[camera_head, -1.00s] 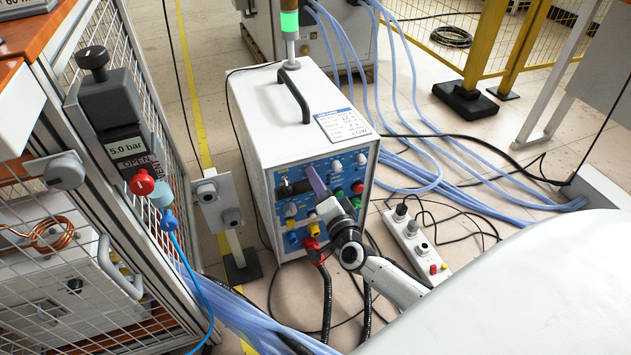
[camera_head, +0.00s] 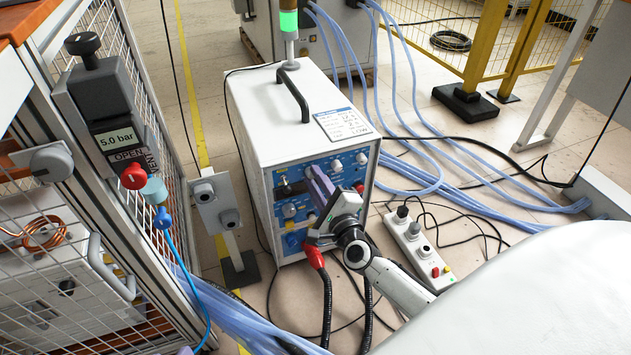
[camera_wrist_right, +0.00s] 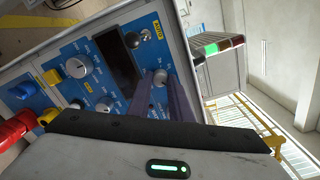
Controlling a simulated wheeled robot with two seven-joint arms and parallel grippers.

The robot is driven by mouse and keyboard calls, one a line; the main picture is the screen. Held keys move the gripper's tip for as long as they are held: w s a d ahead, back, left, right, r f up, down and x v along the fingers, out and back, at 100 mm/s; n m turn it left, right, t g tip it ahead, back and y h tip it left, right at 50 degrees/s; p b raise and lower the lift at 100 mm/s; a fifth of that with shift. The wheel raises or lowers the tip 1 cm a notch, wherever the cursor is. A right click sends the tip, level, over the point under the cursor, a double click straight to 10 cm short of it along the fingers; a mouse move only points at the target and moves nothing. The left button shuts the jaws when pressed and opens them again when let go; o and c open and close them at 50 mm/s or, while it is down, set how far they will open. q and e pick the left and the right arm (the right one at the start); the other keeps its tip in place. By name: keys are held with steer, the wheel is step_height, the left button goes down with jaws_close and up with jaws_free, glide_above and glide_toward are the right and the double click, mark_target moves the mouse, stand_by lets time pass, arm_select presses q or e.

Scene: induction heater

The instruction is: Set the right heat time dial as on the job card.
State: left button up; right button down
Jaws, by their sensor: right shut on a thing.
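The heater (camera_head: 266,120) is a white box with a blue front panel (camera_head: 292,244) carrying dials and a dark display (camera_head: 290,188). The job card (camera_head: 345,124) lies on its top, its writing too small to read. My right gripper (camera_head: 316,180) is at the panel's upper part, its purple fingers shut on a grey dial (camera_wrist_right: 160,77) just right of the display. I cannot read this dial's label or setting. Two more top-row dials, a middle one (camera_head: 336,165) and a right one (camera_head: 361,158), stand free. The gripper hides part of the lower panel.
Red plugs with black cables (camera_head: 316,258) leave the panel's bottom. A post with grey boxes (camera_head: 216,205) stands left, beside the mesh cage with a 5.0 bar unit (camera_head: 120,139). A power strip (camera_head: 420,245) and blue hoses (camera_head: 440,150) lie on the floor at right.

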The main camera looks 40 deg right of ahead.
steer(key=shift+f+m, duration=0.1)
steer(key=shift+m, duration=1.1)
steer(key=c, duration=1.6)
jaws_free()
